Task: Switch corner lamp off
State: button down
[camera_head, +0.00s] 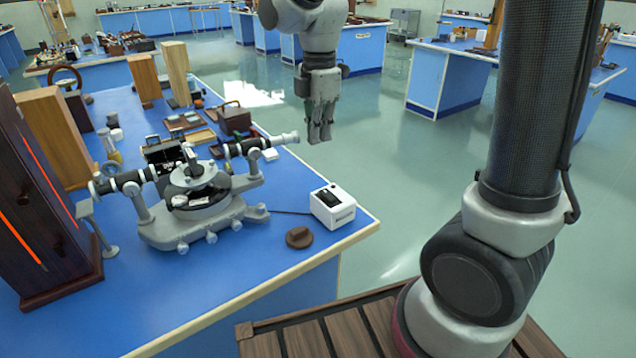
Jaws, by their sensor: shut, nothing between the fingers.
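A white box with a black rocker switch (332,205) stands near the front right corner of the blue bench. A dark cable runs from it toward the grey spectrometer (200,205). A tall dark wooden housing (45,215) with glowing orange slits stands at the left edge. I cannot tell for sure which of these is the corner lamp, nor the switch's position. My gripper (319,138) hangs pointing down, shut and empty, above and behind the white box in the picture, apart from it.
A brown round knob-like piece (299,238) lies near the bench's front edge (250,292). Wooden blocks (145,78) and small instruments crowd the bench's back. The green floor (400,165) right of the bench is clear. Other blue benches (450,75) stand behind.

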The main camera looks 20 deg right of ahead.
aim_at(320, 198)
jog(key=shift+n, duration=0.6)
notch_tip(320, 198, down, 14)
dwell(0.5)
jog(key=shift+f, duration=0.35)
jog(key=shift+s+r, duration=0.1)
jog(key=shift+s, duration=0.05)
jog(key=shift+s+d+r, duration=0.2)
jog(key=shift+s+r, duration=0.05)
jog(key=shift+s, duration=0.25)
